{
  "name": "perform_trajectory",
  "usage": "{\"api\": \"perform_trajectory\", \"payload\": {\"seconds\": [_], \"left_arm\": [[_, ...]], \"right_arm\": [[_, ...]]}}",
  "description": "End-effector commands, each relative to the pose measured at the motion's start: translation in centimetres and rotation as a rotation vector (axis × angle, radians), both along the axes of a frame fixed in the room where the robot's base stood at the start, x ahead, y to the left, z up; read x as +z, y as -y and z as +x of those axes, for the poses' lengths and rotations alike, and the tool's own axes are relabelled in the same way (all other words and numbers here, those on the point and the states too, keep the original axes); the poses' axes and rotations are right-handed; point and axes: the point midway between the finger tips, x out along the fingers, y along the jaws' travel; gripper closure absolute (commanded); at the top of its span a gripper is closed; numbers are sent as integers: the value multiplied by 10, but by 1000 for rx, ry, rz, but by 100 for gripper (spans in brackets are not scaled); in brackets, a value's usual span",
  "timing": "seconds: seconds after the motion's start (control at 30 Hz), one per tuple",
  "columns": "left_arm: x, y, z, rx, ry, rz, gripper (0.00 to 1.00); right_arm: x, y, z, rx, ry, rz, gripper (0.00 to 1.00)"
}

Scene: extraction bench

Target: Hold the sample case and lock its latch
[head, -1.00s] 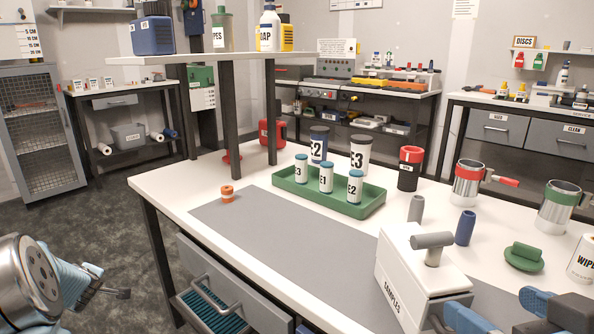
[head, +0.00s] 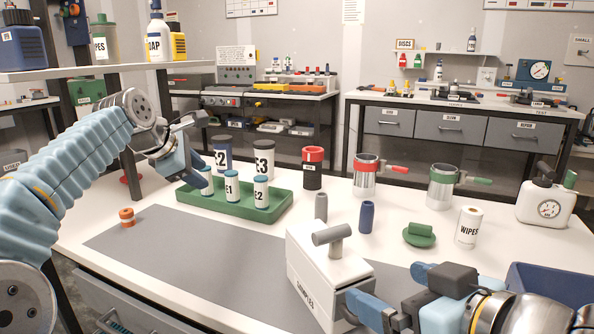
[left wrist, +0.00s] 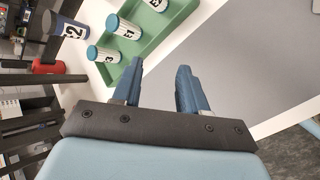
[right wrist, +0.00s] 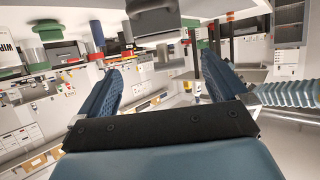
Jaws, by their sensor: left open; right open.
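The sample case (head: 310,275) is a white box with a lettered front, standing on the bench at the front centre in the head view. A grey T-shaped handle (head: 335,236) stands up from its lid; I cannot tell whether it is the latch or whether it is locked. My right gripper (head: 384,286) is open beside the right end of the case, its fingers near the case's lower right corner; contact cannot be told. My left gripper (head: 196,155) is open and empty above the left end of the green tray, well away from the case.
The green tray (head: 275,208) holds several labelled vials, with larger jars behind. A grey cylinder (head: 321,206), a blue cylinder (head: 366,217) and a green knobbed disc (head: 419,236) stand behind the case. A wipes roll (head: 467,227) is to the right. The grey mat (head: 180,245) is clear left of the case.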

Motion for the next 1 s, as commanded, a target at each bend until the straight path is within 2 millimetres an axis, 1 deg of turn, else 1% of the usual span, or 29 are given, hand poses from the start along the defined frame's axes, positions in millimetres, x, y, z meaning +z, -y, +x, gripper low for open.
{"api": "perform_trajectory", "payload": {"seconds": [0.03, 0.07, 0.1, 0.17, 0.2, 0.27, 0.3, 0.37, 0.4, 0.5, 0.63, 0.73, 0.83, 1.0], "left_arm": [[11, 35, -8, -15, -43, -40, 57], [16, 55, -14, -17, -78, -65, 57], [23, 79, -25, -13, -125, -94, 57], [34, 115, -43, -4, -198, -132, 57], [41, 136, -58, 6, -247, -150, 57], [50, 166, -80, 30, -320, -171, 57], [57, 183, -97, 48, -366, -181, 57], [64, 204, -119, 79, -428, -187, 57], [69, 215, -134, 101, -464, -190, 57], [78, 235, -164, 154, -534, -187, 57], [84, 247, -188, 200, -583, -180, 57], [85, 250, -194, 217, -597, -178, 57], [85, 250, -195, 222, -600, -178, 57], [85, 249, -195, 220, -600, -179, 57]], "right_arm": [[0, 0, 0, 0, 0, 0, 0], [0, 0, 0, 0, 0, 0, 0], [0, 0, 0, 0, 0, 0, 0], [0, 0, 0, 0, 0, 0, 0], [0, 0, 0, 0, 0, 0, 0], [0, 0, 0, 0, 0, 0, 0], [0, 0, 0, 0, 0, 0, 0], [0, 0, 0, 0, 0, 0, 0], [0, 0, 0, 0, 0, 0, 0], [0, 0, 0, 0, 0, 0, 0], [0, 0, 0, 0, 0, 0, 0], [-2, -2, 4, -1, -1, -1, 0], [-7, -8, 13, -3, -3, -3, 0], [-21, -24, 41, -5, -5, -5, 0]]}}
